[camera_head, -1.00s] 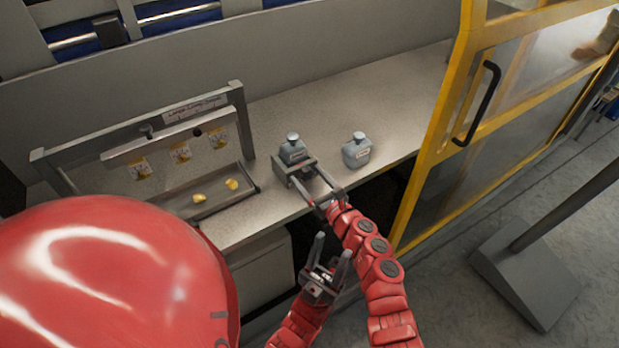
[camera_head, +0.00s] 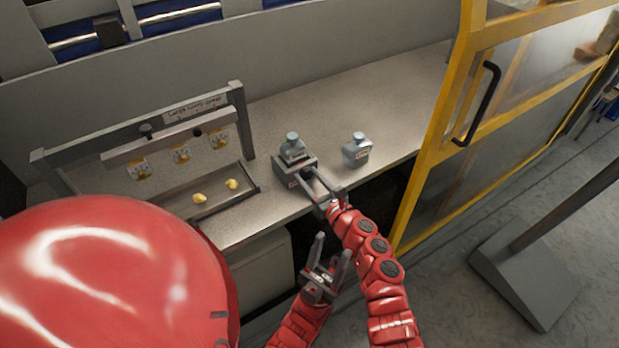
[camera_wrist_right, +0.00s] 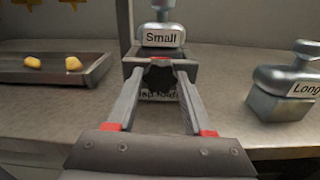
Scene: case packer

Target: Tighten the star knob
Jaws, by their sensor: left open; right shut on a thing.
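A dark knob (camera_wrist_right: 160,76) sits at the front of a small grey metal block (camera_wrist_right: 131,66) on the bench; its star shape is too small to make out. My right gripper (camera_wrist_right: 163,82) is shut on the knob, with one finger on each side of it. In the head view, my right gripper (camera_head: 310,176) reaches the block (camera_head: 281,170) from the front, and its fingers partly hide the knob. A grey piece labelled "Small" (camera_wrist_right: 161,38) sits on the block. My left gripper (camera_head: 331,250) is open and empty, below the right one, in front of the bench edge.
A similar grey piece, its label starting "Long" (camera_wrist_right: 285,85), stands on the bench right of the block. A shallow tray (camera_head: 222,207) with yellow pieces lies left, under a grey frame (camera_head: 98,143). A yellow-framed guard door (camera_head: 430,165) bounds the right side.

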